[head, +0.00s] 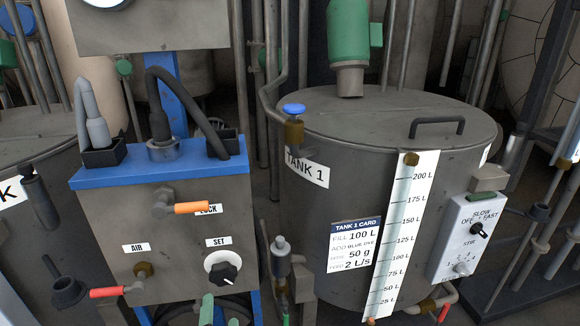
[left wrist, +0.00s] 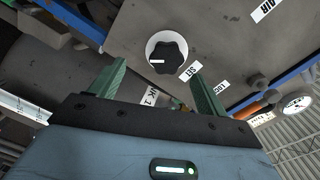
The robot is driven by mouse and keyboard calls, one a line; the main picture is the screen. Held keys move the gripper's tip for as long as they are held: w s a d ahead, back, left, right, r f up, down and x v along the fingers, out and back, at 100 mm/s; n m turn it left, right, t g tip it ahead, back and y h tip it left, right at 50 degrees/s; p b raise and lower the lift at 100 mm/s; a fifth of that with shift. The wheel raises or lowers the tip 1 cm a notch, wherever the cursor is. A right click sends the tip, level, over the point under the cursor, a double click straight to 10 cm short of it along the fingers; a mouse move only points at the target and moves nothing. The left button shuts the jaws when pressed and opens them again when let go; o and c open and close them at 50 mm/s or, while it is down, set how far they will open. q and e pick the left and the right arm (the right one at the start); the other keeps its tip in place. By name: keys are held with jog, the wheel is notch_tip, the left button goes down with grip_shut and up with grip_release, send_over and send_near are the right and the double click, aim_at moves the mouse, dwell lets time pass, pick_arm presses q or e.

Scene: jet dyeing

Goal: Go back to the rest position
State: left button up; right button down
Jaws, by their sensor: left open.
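My left gripper (head: 219,310) shows only as green fingertips at the bottom edge of the head view, just below the black SET knob (head: 223,273). In the left wrist view, the two green fingers of my left gripper (left wrist: 157,68) stand apart with nothing held between them. The SET knob (left wrist: 166,54) is beyond the fingertips there, and a gap to it seems to show. The knob sits on a white round dial on the grey control box (head: 180,235). My right gripper is in neither view.
The box also carries an orange LOCK handle (head: 192,208) and a red AIR handle (head: 104,292). Tank 1 (head: 300,220) stands to the right, with a blue-topped valve (head: 294,109), a level scale (head: 405,225) and a stir switch box (head: 463,240). Pipes stand between box and tank.

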pick_arm(q)
jog(key=s+a+f+n+g+h+p, duration=0.1)
jog(key=s+f+g+h+p, duration=0.15)
jog(key=s+p, duration=0.4)
jog(key=s+a+f+n+g+h+p, duration=0.1)
jog(key=s+f+n+g+p, duration=0.2)
jog(key=s, duration=0.7)
jog(key=s+a+r+n+g+h+p, duration=0.1)
jog(key=s+p, duration=0.4)
jog(key=s, duration=0.5)
jog(key=s+a+r+n+g+h+p, duration=0.1)
jog(key=s+r+n+h+p, duration=0.1)
jog(key=s+p, duration=0.4)
jog(key=s+r+n, duration=0.1)
jog(key=s+r, duration=0.1)
jog(key=s, duration=0.1)
jog(key=shift+s+r, duration=0.35)
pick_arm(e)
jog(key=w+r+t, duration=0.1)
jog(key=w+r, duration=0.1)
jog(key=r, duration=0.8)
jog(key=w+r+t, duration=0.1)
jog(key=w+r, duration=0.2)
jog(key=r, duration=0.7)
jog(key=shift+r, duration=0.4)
pick_arm(q)
jog(key=shift+g, duration=0.25)
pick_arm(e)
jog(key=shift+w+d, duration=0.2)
